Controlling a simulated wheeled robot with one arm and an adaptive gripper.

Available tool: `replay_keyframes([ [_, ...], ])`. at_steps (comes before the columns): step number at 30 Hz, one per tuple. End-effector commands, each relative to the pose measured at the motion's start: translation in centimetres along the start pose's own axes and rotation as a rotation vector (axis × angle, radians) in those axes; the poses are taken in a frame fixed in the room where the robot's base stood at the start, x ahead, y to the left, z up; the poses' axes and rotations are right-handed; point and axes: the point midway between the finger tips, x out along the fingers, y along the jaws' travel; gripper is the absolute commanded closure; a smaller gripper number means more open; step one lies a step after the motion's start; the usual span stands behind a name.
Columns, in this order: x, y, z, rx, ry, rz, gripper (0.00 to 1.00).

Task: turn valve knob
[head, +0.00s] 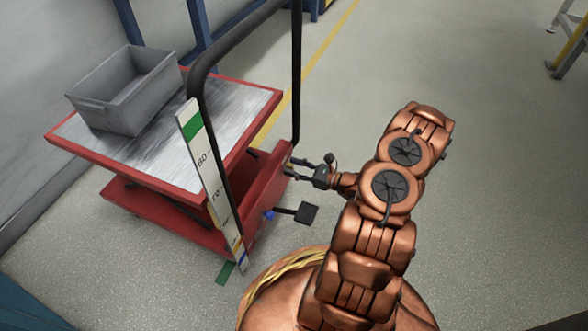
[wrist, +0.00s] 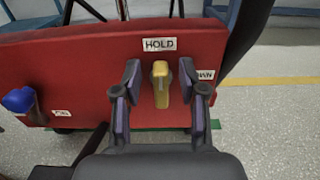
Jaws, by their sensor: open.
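The yellow valve knob (wrist: 160,90) stands out from the red panel (wrist: 85,65) in the wrist view. Its long side is upright in the picture, in line with the HOLD label (wrist: 159,44) above it. My gripper (head: 293,167) is at the end face of the red cart in the head view. In the wrist view its two fingers are open, one on each side of the knob, with a visible gap on both sides. The right finger partly covers a second label (wrist: 206,75). The knob cannot be made out in the head view.
A blue-tipped lever (wrist: 18,100) sticks out left of the knob; a black pedal (head: 306,213) is below my gripper. The red cart (head: 170,175) carries a grey bin (head: 125,95) and has a tall black handle (head: 297,70). Floor to the right is clear.

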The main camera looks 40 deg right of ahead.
Motion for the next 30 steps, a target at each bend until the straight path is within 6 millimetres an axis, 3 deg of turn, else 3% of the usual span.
replay_keyframes([
  [9,0.22,-0.06,0.04,-0.001,0.000,-0.003,0.58],
  [21,0.21,-0.04,0.03,-0.001,0.000,-0.002,1.00],
  [30,0.21,-0.01,0.05,0.001,0.000,-0.002,1.00],
])
